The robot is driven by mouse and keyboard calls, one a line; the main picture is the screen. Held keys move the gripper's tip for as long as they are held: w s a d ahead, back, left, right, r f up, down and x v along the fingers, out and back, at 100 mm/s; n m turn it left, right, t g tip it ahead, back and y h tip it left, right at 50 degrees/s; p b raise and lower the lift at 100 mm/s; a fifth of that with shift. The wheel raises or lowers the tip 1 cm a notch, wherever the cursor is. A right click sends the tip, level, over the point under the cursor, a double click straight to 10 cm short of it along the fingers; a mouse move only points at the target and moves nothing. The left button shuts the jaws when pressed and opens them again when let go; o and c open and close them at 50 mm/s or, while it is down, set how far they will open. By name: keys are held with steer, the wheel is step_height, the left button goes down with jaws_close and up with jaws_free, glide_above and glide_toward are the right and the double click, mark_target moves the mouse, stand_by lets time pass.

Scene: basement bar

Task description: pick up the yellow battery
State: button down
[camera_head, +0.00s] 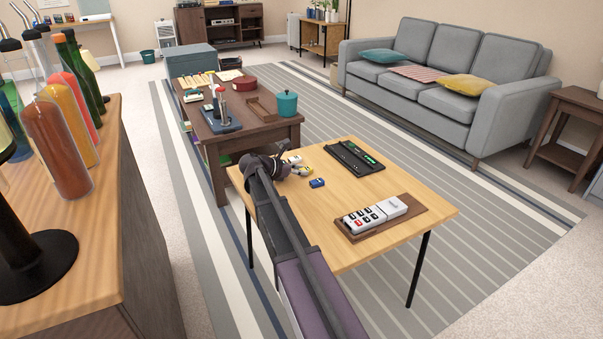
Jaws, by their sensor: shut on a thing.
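The fingers and wrist hide the rest. I cannot tell whether the battery touches the tabletop.
A small blue block (317,183) lies close to the fingertips, and a whitish piece (294,159) lies just behind. A black tray (354,157) and a brown tray (405,224) with a white keypad-like device (374,213) are on the table. A dark coffee table (270,131) stands behind.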

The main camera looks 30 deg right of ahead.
steer(key=shift+r, duration=0.1)
stand_by(0.3)
step_height(320, 180, up, 3)
steer(key=p, duration=0.3)
steer(key=shift+r, duration=0.15)
steer(key=s, duration=0.5)
steer(key=s+r+p, duration=0.1)
steer(key=s, duration=0.4)
steer(key=s+d+p, duration=0.1)
steer(key=s, duration=0.5)
steer(key=shift+r, duration=0.25)
steer(key=shift+r, duration=0.1)
steer(key=shift+r+p, duration=1.45)
steer(key=shift+p, duration=0.05)
steer(key=shift+a, duration=0.15)
